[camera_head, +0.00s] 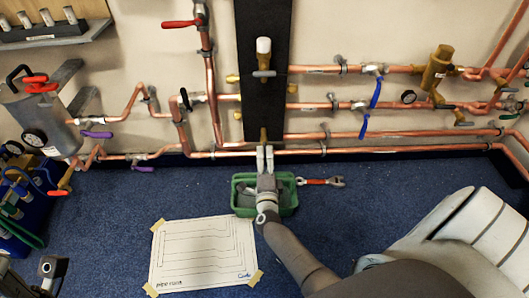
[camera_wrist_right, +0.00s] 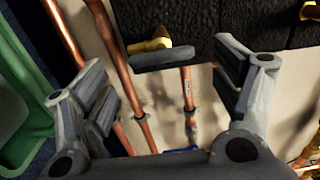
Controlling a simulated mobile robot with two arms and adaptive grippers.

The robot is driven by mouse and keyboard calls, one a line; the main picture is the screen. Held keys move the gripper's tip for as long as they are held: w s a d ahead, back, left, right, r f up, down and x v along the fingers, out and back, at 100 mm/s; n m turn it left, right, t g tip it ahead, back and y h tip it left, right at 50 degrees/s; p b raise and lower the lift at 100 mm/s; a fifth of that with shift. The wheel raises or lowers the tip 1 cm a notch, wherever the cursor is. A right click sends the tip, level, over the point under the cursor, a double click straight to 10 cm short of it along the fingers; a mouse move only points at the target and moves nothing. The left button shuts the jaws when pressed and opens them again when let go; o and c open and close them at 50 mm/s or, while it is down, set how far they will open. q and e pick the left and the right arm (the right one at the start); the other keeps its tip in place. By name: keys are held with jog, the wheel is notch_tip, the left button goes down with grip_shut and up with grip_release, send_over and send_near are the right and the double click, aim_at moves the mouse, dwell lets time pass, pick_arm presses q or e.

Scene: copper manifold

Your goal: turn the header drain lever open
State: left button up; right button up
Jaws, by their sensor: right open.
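In the right wrist view a dark grey lever (camera_wrist_right: 165,58) sits on a brass valve stem (camera_wrist_right: 149,45) at the edge of a black panel; it looks like the drain lever. In the head view a brass fitting (camera_head: 263,135) shows at the panel's foot, just beyond my right gripper (camera_head: 264,160). My right gripper is open in the wrist view (camera_wrist_right: 168,88), with the lever between and slightly beyond its fingertips. I see no clear contact. Part of what looks like my left gripper (camera_head: 52,267) shows at the bottom left; its jaws cannot be made out.
Copper pipes (camera_head: 400,134) run along the wall on both sides of the black panel (camera_head: 263,100). A green bin (camera_head: 240,203) stands on the carpet below my right gripper, with a red-handled wrench (camera_head: 318,182) beside it. A paper sheet (camera_head: 203,255) is taped to the floor.

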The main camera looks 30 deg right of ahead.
jog(key=v, duration=0.7)
jog(key=shift+r, duration=0.1)
